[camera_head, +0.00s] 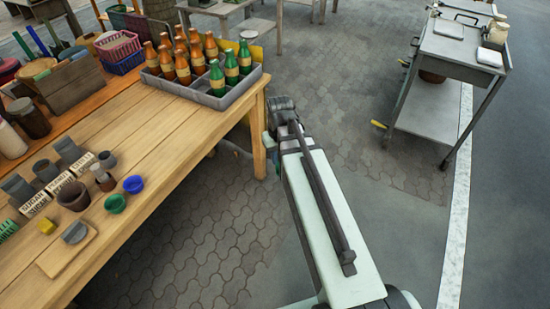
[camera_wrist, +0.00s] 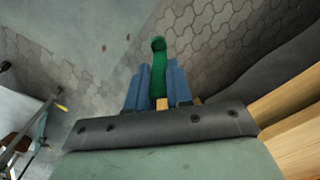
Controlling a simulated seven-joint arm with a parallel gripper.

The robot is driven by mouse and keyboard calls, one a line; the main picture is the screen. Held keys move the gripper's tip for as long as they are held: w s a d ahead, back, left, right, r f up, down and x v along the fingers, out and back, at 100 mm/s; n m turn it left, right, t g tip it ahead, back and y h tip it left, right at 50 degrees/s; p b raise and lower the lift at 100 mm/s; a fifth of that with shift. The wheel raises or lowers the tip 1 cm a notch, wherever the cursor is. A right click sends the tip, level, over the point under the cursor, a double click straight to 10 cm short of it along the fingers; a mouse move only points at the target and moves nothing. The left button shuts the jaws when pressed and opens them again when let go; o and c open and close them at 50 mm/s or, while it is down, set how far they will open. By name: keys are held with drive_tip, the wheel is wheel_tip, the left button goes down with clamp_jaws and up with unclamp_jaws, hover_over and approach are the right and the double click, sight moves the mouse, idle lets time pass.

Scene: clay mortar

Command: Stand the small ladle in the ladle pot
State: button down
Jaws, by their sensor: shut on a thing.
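In the wrist view my gripper (camera_wrist: 159,75) has its blue fingers shut on a long green thing with a rounded, cup-like far end, seemingly the small ladle (camera_wrist: 158,52). A small tan patch shows between the fingers. In the head view my arm reaches past the table's right edge over the paving; the fingers and the ladle are hidden there. On the table stand a brown pot (camera_head: 73,196), a green cup (camera_head: 115,204) and a blue cup (camera_head: 133,184). I cannot tell for certain which vessel is the ladle pot.
The wooden table (camera_head: 165,125) fills the left. A grey crate (camera_head: 215,97) of orange and green bottles stands at its far right corner, close to my arm. Labelled blocks, jars and baskets crowd its left. A metal trolley (camera_head: 455,50) stands right; paving between is clear.

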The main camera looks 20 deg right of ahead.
drive_tip(key=w+a+r+n, duration=0.3)
drive_tip(key=w+a+r, duration=0.25)
drive_tip(key=a, duration=1.35)
drive_tip(key=w+a+r+n, duration=0.2)
drive_tip(key=w+a+r, duration=0.4)
drive_tip(key=a, duration=1.3)
drive_tip(key=w+a+r+n, duration=0.35)
drive_tip(key=a+r, duration=0.35)
drive_tip(key=a, duration=1.3)
wheel_tip(320, 180, down, 10)
drive_tip(key=shift+w+d, duration=0.15)
drive_tip(key=shift+w, duration=0.1)
drive_tip(key=c, duration=0.9)
unclamp_jaws()
drive_tip(key=shift+c, duration=0.2)
